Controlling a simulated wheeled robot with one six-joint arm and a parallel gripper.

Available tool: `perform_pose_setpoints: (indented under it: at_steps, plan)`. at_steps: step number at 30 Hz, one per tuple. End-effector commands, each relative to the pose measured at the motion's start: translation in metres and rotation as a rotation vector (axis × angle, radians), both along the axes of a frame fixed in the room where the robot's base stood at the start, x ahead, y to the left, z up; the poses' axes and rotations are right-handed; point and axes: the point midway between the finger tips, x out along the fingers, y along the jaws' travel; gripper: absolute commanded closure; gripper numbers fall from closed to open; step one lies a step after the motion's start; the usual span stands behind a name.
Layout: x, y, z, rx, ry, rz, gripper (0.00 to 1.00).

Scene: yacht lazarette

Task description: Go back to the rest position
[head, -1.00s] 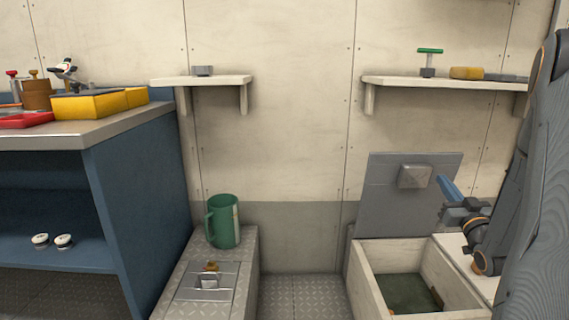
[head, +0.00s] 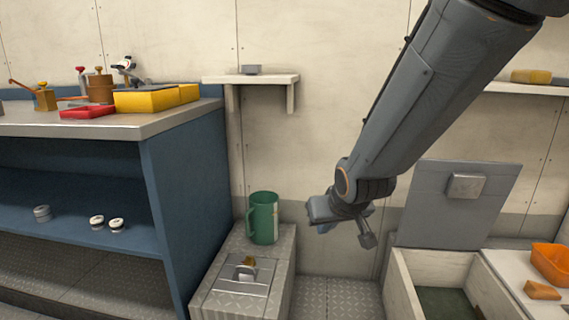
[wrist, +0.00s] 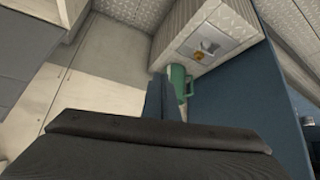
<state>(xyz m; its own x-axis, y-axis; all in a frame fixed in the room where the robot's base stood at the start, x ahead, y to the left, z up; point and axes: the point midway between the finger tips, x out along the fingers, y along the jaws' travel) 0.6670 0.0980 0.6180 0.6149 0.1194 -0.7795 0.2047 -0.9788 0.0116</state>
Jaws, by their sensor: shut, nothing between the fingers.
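My gripper (head: 345,232) is at the end of my arm, which reaches down from the upper right across the middle of the head view. The gripper hangs in front of the wall, right of the green jug (head: 264,218) and left of the raised grey hatch lid (head: 440,205). Its fingers are shut with nothing between them. In the wrist view the blue fingers (wrist: 160,100) show at the centre, partly over the green jug (wrist: 177,85). No object hangs from the gripper.
A blue bench (head: 190,200) with yellow bins (head: 145,101) and a red tray (head: 88,112) stands at left. The jug is on a metal step (head: 250,305). An open bin (head: 405,290) and an orange container (head: 551,262) are at right. A small shelf (head: 255,79) is on the wall.

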Motion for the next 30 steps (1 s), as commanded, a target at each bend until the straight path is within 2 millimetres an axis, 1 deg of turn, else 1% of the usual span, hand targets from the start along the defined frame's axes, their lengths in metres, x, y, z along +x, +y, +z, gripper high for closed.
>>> perform_pose_setpoints:
  at_steps: [1, 2, 3, 4, 6, 9, 12, 18, 24, 30]
  plan:
    - [-0.028, 0.025, 0.001, -0.004, 0.057, 0.04, 1.0]
    - [-0.045, 0.036, 0.0, -0.007, 0.097, 0.061, 1.0]
    - [-0.069, 0.05, -0.002, -0.013, 0.149, 0.088, 1.0]
    - [-0.085, 0.059, -0.002, -0.017, 0.186, 0.106, 1.0]
    - [-0.121, 0.074, -0.004, -0.026, 0.262, 0.145, 1.0]
    - [-0.161, 0.088, -0.004, -0.038, 0.347, 0.191, 1.0]
    - [-0.194, 0.097, -0.004, -0.05, 0.414, 0.229, 1.0]
    - [-0.249, 0.107, -0.001, -0.074, 0.521, 0.297, 1.0]
    - [-0.299, 0.111, 0.003, -0.097, 0.616, 0.361, 1.0]
    - [-0.293, 0.101, 0.02, -0.095, 0.618, 0.321, 1.0]
